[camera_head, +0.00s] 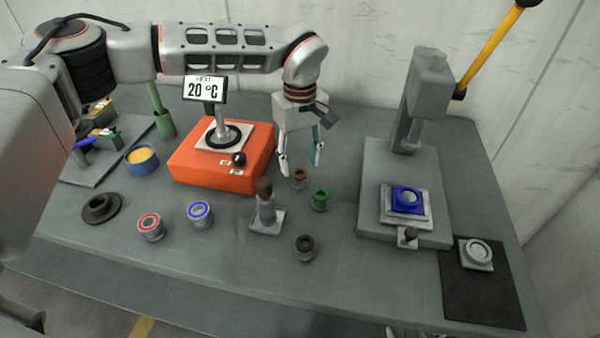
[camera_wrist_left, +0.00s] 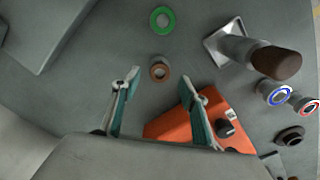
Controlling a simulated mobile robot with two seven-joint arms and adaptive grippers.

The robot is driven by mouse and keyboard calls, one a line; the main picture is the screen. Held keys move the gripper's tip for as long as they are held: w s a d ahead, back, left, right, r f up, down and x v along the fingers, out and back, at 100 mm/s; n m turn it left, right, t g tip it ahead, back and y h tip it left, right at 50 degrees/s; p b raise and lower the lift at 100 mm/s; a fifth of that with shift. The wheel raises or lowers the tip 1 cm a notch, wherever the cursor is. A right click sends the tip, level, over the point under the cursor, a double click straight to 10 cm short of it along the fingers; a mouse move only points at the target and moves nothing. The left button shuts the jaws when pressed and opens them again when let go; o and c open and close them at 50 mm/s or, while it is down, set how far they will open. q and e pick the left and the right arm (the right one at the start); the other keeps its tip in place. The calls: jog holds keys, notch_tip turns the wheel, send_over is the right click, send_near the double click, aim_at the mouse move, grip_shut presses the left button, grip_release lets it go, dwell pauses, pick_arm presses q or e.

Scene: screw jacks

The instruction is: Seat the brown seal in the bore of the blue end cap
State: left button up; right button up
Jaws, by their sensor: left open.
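The brown seal (camera_head: 300,175) is a small ring standing on the table, behind and left of the green ring. My left gripper (camera_head: 301,167) points down with its fingers apart and empty, above and around the seal's place. In the left wrist view the brown seal (camera_wrist_left: 160,70) shows between and just beyond the open fingertips (camera_wrist_left: 160,77); I see no contact. The blue end cap (camera_head: 407,190) sits on the pale plate of the grey press, its round bore facing up. No brown ring shows in the bore. My right gripper is not clearly in view.
A green ring (camera_head: 320,194) and dark ring (camera_head: 305,242) stand nearby. A brown-topped post (camera_head: 265,190) stands left of them. The orange heater (camera_head: 185,170) is further left. The press (camera_head: 375,170) stands right; a dark mat (camera_head: 480,300) holds a pale cap (camera_head: 476,247).

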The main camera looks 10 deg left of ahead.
aim_at(300, 173)
pick_arm(q)
jog(key=shift+f, duration=1.2)
jog(key=c, duration=0.8)
jog(key=shift+r, duration=0.15)
notch_tip(300, 173, up, 20)
jog(key=shift+f, duration=0.15)
